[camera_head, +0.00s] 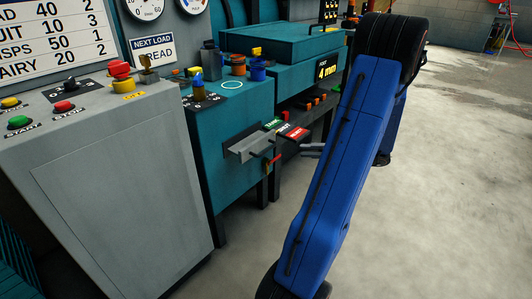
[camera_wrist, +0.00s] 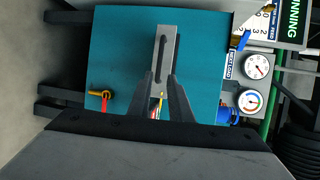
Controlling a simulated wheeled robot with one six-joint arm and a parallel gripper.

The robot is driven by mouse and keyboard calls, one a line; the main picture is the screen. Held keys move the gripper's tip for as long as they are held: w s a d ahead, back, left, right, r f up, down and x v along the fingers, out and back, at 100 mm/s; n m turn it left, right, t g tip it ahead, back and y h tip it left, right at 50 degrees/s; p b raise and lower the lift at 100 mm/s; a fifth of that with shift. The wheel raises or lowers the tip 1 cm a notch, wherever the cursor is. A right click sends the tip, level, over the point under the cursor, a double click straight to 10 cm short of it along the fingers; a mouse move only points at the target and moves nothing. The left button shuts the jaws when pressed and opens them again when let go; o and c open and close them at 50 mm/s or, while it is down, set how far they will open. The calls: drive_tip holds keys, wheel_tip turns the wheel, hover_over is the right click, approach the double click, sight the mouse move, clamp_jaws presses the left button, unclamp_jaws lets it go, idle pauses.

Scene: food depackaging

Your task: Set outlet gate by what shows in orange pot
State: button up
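The orange pot (camera_head: 237,65) stands on top of the teal machine (camera_head: 236,135) in the head view; its contents cannot be made out. The outlet gate appears as a grey slotted plate (camera_head: 250,146) on the machine's side, with a red-tipped lever (camera_head: 275,159) beside green, white and red labels (camera_head: 285,129). My gripper (camera_head: 312,150) is just right of it, partly hidden by my blue arm. In the wrist view, my gripper (camera_wrist: 160,80) has its fingers apart, over the slotted plate (camera_wrist: 165,55). I cannot tell whether they touch the plate.
A blue pot (camera_head: 257,70) stands right of the orange pot. A grey console (camera_head: 115,180) with start and stop buttons is at left. A sign (camera_head: 153,48) reads "NEXT LOAD", partly hidden. A display (camera_head: 326,70) reads "4 mm".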

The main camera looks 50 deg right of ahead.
sight(268, 149)
drive_tip(key=x, duration=1.6)
drive_tip(key=shift+w+a+f, duration=0.1)
drive_tip(key=shift+w+a, duration=0.15)
drive_tip(key=shift+w, duration=0.1)
clamp_jaws()
